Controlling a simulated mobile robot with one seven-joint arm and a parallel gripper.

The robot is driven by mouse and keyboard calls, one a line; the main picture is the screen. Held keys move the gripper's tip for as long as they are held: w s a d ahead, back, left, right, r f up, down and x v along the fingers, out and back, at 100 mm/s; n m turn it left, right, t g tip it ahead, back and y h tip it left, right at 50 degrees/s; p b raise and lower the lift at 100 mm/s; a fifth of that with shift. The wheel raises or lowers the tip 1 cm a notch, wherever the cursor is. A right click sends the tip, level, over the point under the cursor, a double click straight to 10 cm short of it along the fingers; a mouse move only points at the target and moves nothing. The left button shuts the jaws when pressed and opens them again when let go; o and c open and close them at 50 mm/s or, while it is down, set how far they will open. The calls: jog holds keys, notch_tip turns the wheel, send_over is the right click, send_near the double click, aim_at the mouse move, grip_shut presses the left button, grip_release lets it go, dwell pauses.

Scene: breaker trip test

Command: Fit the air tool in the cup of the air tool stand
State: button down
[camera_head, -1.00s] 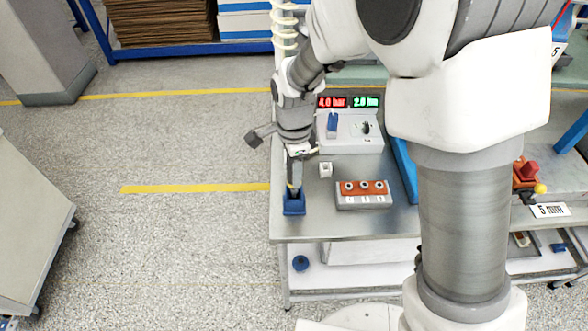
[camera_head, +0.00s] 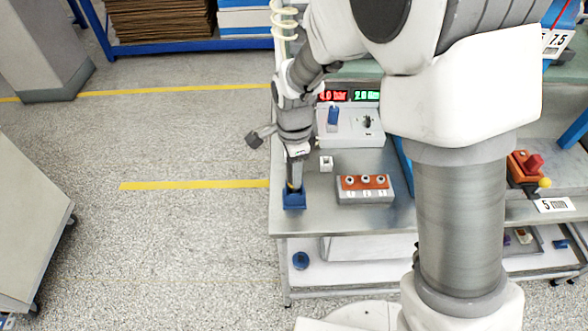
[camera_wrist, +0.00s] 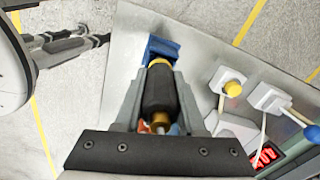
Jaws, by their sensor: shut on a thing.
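The air tool (camera_wrist: 160,92) is a dark cylinder with brass-coloured collars, held lengthwise between the jaws of my gripper (camera_wrist: 160,100). The blue air tool stand (camera_head: 294,200) is at the front left corner of the steel bench. It also shows in the wrist view (camera_wrist: 165,46), just beyond the tool's far end. In the head view my gripper (camera_head: 295,172) points down, right above the stand, and the tool's lower end meets the stand's top. The cup's inside is hidden, so I cannot tell how deep the tool sits.
A grey block with an orange top and several round sockets (camera_head: 366,188) stands right of the stand.

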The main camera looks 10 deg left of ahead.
jog(key=shift+f, duration=0.25)
jog(key=shift+c, duration=2.1)
grip_release()
notch_tip(320, 180, up, 17)
jog(key=shift+r+p, duration=0.2)
jog(key=shift+p, duration=0.25)
jog(key=s+d+r+n+t+y, duration=0.1)
jog(key=s+d+r+n, duration=0.15)
jog(key=d, duration=0.45)
jog(key=s+d+r+n+t, duration=0.1)
jog(key=s+d+r+n, duration=0.2)
jog(key=d, duration=0.4)
jog(key=s+d+n+t+h, duration=0.1)
jog(key=s+d+n+t, duration=0.2)
jog(key=s+d+n, duration=0.4)
jog(key=s+d, duration=0.1)
jog(key=d, duration=0.1)
jog(key=shift+s+d+r+t, duration=0.15)
jog(key=shift+d+r+t, duration=0.1)
jog(key=shift+d+t, duration=0.05)
